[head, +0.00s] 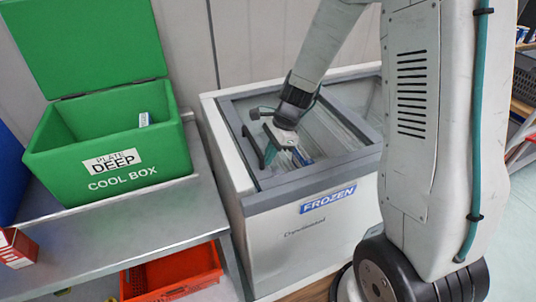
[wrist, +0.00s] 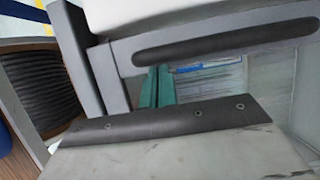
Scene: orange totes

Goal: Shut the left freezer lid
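The white chest freezer (head: 285,243) with a blue FROZEN label stands in the middle of the head view. Its top has a grey frame and glass. The left part of the top (head: 245,125) is partly hidden by my gripper, and I cannot tell clearly how far its lid is open. My gripper (head: 270,155) points down over the left half of the freezer top. In the wrist view its two teal fingers (wrist: 156,88) are side by side with nothing seen between them. A grey frame bar with a long dark handle (wrist: 225,40) lies just beyond them; contact is unclear.
A green cool box (head: 110,150) with its lid up stands on a metal table (head: 110,245) left of the freezer. An orange crate (head: 170,275) is below, and a red box (head: 17,247) is at the table's left. Shelves (head: 525,100) stand at far right.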

